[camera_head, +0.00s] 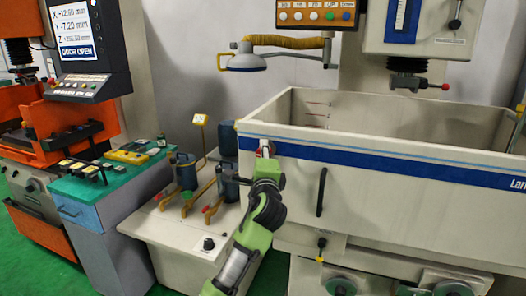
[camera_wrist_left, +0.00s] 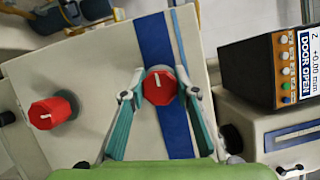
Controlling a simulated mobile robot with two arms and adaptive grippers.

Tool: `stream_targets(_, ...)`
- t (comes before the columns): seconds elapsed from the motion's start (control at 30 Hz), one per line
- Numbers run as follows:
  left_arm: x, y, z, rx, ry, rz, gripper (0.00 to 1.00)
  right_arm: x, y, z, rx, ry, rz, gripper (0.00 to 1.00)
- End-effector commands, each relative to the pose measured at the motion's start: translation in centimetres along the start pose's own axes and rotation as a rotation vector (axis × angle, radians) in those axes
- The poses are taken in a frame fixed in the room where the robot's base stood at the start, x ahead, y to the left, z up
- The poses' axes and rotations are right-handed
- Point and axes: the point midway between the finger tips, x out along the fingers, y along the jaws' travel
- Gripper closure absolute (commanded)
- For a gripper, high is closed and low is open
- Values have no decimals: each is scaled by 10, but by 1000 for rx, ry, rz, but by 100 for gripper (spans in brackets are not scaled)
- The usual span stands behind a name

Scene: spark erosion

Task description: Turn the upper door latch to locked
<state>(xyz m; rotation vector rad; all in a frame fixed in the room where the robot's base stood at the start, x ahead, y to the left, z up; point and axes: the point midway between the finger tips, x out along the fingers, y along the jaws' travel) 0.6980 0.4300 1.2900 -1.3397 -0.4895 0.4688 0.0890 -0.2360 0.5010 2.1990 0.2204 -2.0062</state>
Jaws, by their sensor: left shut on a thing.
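The upper door latch is a red faceted knob (camera_wrist_left: 159,90) with a white pointer line, on the blue stripe of the pale tank door. In the left wrist view its pointer line stands nearly upright. My left gripper (camera_wrist_left: 160,92) is shut on this knob, with one finger on each side of it. In the head view my left gripper (camera_head: 266,150) reaches the upper left corner of the tank front (camera_head: 420,205) and hides most of the knob. A second red knob (camera_wrist_left: 48,113) sits lower on the door. My right gripper is not in view.
A display (camera_head: 75,32) at the left reads DOOR OPEN. A black handle (camera_head: 321,192) is on the tank front. A pump unit (camera_head: 175,225) with yellow pipes stands close to my left arm. A lamp (camera_head: 248,60) hangs above. Green floor shows at the lower left.

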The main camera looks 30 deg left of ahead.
Motion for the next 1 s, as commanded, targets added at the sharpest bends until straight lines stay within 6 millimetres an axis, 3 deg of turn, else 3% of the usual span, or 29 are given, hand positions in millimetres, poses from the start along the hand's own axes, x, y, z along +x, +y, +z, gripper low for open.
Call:
stream_targets(0.57,0,0,1,-31,-2,12,93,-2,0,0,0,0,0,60)
stream_targets(0.6,0,0,1,-31,-2,12,67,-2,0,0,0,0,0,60)
stream_targets(0.67,0,0,1,-31,-1,12,55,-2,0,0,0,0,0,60)
stream_targets(1.0,-1,0,0,-29,0,12,55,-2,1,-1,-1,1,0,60)
